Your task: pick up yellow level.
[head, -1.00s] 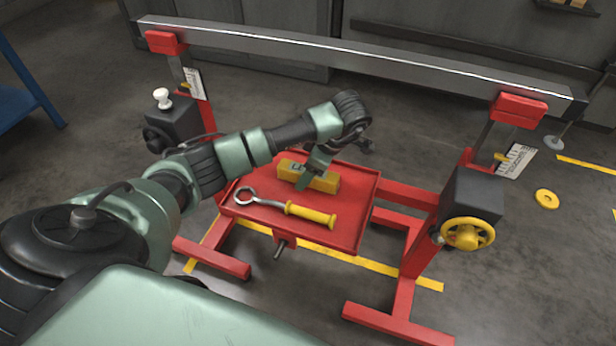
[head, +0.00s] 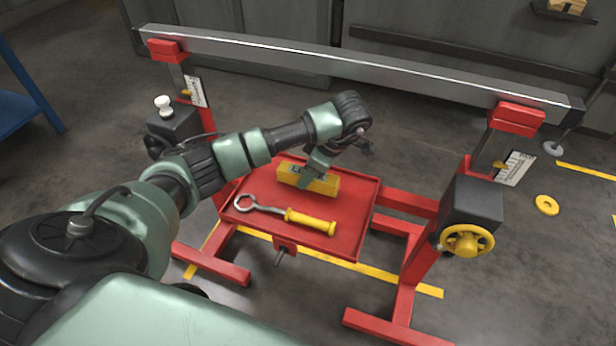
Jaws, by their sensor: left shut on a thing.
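The yellow level (head: 325,185) is a short yellow block at the back of the red tray (head: 352,215). My left gripper (head: 306,178) reaches down over it from above and is shut on it, with a finger across its near side. The gripper hides part of the level's middle and left. I cannot tell whether the level touches the tray or is slightly above it. My right gripper is not in view.
A wrench with a yellow handle (head: 310,221) lies in front of the level on the tray. A long metal beam (head: 360,68) spans the red stands behind. A yellow handwheel (head: 467,241) is at the right, and a yellow ring (head: 547,205) lies on the floor.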

